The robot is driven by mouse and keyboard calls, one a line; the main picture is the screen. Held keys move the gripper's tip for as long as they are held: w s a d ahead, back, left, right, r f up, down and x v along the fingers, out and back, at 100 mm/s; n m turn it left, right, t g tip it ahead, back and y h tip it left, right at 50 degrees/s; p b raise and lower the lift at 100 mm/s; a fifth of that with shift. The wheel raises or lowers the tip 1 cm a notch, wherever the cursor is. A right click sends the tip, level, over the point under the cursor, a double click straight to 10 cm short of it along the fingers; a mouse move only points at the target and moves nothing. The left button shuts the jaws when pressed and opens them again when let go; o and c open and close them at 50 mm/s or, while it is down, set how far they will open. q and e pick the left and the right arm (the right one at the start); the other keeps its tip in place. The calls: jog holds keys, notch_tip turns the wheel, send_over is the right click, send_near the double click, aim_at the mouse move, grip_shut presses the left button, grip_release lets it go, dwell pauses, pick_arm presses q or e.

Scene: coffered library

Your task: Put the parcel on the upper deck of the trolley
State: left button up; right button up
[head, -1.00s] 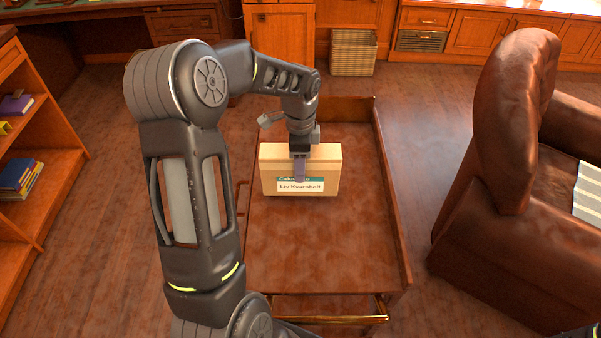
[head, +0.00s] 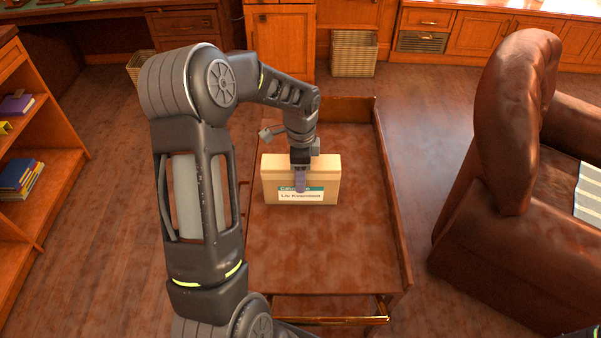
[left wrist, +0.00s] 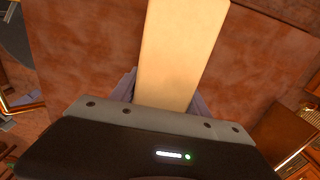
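The parcel (head: 270,183) is a tan box with a white and teal label on its near face. It stands upright over the upper deck (head: 330,250) of the wooden trolley, toward the far half. I cannot tell for certain whether its underside touches the deck. My left gripper (head: 301,180) comes down from above with its fingers on the parcel's near and far faces. In the left wrist view the parcel's top (left wrist: 180,50) lies between the two fingers (left wrist: 165,98). My right gripper is not in view.
The trolley has raised edges and a brass handle (head: 330,320) at its near end. A brown leather armchair (head: 510,190) stands to the right. A bookshelf (head: 40,170) stands at the left, and a wicker basket (head: 354,53) beyond the trolley. The near deck is clear.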

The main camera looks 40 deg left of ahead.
pick_arm(q)
jog(key=o, duration=0.3)
jog(key=shift+o, duration=0.2)
jog(key=shift+r, duration=0.2)
notch_tip(320, 180, up, 12)
dwell(0.8)
